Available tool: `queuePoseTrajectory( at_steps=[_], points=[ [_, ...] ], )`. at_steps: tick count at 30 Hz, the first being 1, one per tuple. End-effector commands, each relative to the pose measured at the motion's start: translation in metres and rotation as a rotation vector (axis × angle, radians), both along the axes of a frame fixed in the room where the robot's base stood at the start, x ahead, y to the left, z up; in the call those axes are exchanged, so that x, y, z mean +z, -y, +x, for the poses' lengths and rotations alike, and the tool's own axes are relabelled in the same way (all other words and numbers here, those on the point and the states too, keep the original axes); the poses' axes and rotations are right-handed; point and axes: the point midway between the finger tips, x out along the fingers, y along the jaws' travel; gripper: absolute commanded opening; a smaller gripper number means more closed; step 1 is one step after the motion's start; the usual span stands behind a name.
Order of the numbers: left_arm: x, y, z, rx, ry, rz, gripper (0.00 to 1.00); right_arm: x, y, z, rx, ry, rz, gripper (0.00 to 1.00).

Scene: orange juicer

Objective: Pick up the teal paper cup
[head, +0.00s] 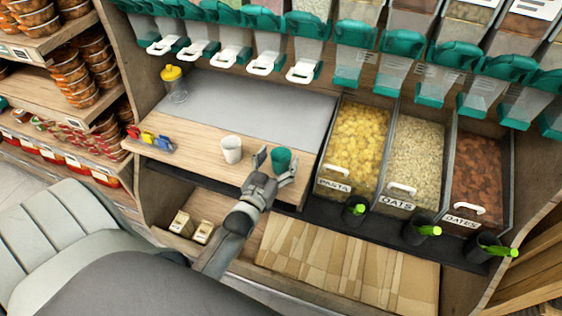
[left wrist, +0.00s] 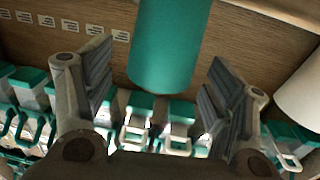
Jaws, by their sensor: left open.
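The teal paper cup (head: 281,157) stands upright near the front edge of the wooden counter. My left gripper (head: 275,165) is open, with one finger on each side of the cup. In the left wrist view the teal cup (left wrist: 168,45) shows between the two spread fingers of the gripper (left wrist: 162,88), with a gap on each side. The far part of the cup is cut off by the top of that view. My right gripper is not in view.
A white cup (head: 231,149) stands left of the teal cup, and also shows in the left wrist view (left wrist: 302,85). Colored clips (head: 150,139) and a yellow-lidded jar (head: 175,85) are further left. The pasta bin (head: 354,145) is close on the right. Dispensers (head: 355,50) hang above.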

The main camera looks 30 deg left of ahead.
Motion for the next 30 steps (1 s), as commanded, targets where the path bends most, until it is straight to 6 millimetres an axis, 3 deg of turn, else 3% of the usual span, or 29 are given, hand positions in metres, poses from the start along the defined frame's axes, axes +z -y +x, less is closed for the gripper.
queuePoseTrajectory(
  at_steps=[6, 13, 22, 30],
  points=[
    [0.0, -0.003, 0.02, 0.0, 0.001, 0.001, 0.77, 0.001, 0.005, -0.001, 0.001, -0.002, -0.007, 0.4],
    [0.0, -0.003, 0.021, 0.0, -0.001, 0.001, 0.77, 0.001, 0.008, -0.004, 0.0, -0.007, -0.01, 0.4],
    [0.0, -0.003, 0.021, 0.0, 0.0, 0.001, 0.41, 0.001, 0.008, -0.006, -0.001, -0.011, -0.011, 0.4],
    [0.0, -0.003, 0.021, 0.0, 0.0, 0.001, 0.4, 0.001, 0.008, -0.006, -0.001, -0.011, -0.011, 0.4]
  ],
)
